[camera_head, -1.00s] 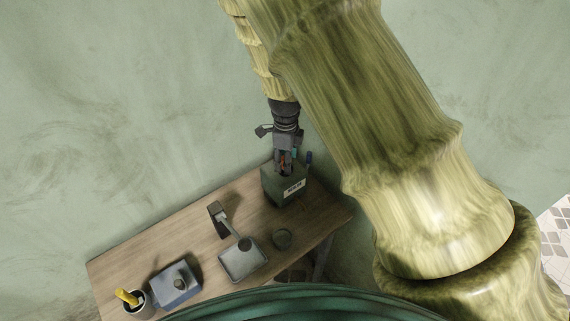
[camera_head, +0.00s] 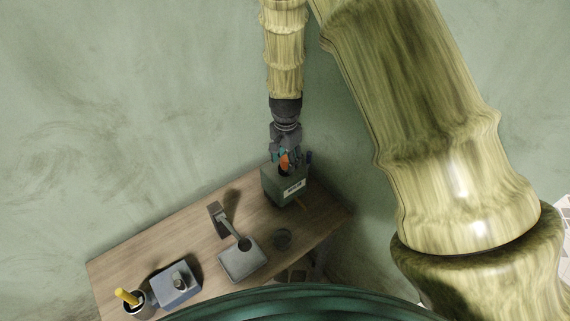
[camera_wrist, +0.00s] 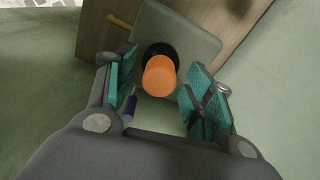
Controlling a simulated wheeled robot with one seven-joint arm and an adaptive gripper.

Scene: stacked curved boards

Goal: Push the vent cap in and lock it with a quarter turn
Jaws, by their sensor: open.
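The orange vent cap (camera_wrist: 160,76) sits at a dark round opening (camera_wrist: 160,50) in the top of a green box (camera_wrist: 197,38). In the head view the cap (camera_head: 284,160) shows over the box (camera_head: 273,188), which has a white label. My gripper (camera_wrist: 164,88) is open, with a teal-padded finger on each side of the cap. Gaps show between the cap and both pads. In the head view my gripper (camera_head: 284,155) is just above the box. How deep the cap sits in the opening cannot be told.
The box stands near the right end of a wooden table (camera_head: 190,231).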

